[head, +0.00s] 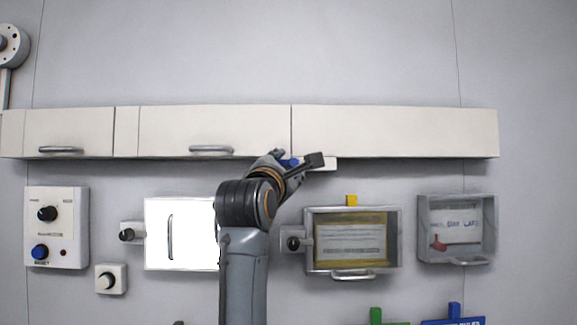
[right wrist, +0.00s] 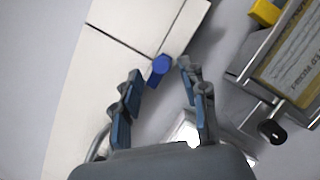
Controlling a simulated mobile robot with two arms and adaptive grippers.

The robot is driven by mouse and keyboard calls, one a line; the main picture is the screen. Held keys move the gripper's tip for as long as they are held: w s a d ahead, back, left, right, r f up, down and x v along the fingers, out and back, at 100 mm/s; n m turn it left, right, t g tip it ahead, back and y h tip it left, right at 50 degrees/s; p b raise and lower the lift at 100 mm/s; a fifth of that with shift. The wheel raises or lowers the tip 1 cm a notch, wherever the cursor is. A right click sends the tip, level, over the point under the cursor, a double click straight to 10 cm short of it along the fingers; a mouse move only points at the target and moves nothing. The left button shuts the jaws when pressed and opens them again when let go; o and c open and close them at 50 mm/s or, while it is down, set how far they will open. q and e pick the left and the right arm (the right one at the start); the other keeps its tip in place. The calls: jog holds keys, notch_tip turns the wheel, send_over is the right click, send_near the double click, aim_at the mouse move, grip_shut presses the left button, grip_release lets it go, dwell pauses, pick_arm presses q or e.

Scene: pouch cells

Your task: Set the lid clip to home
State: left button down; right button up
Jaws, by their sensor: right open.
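A blue clip-like piece (head: 289,162) sits at the lower edge of the long white wall cabinet, partly hidden by my right gripper (head: 297,161). No label shows, so I cannot tell for sure that it is the lid clip. In the right wrist view the blue piece (right wrist: 160,68) has a rounded head and a short tilted body, beside the cabinet's edge. My right gripper (right wrist: 160,74) is open, its fingers apart on either side of the line to the blue piece. Contact is not visible. My left gripper is not in view.
The white cabinet (head: 395,130) runs across the wall above. Below it are a glazed box (head: 310,240) with a yellow tab (head: 351,200), a dark knob (head: 293,244) on its left, a bright white panel (head: 185,220), an open grey box (head: 490,225) and a control panel (head: 70,225).

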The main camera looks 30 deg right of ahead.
jog(key=v, duration=0.6)
jog(key=shift+w+a, duration=0.2)
jog(key=shift+a, duration=0.1)
jog(key=shift+r, duration=0.1)
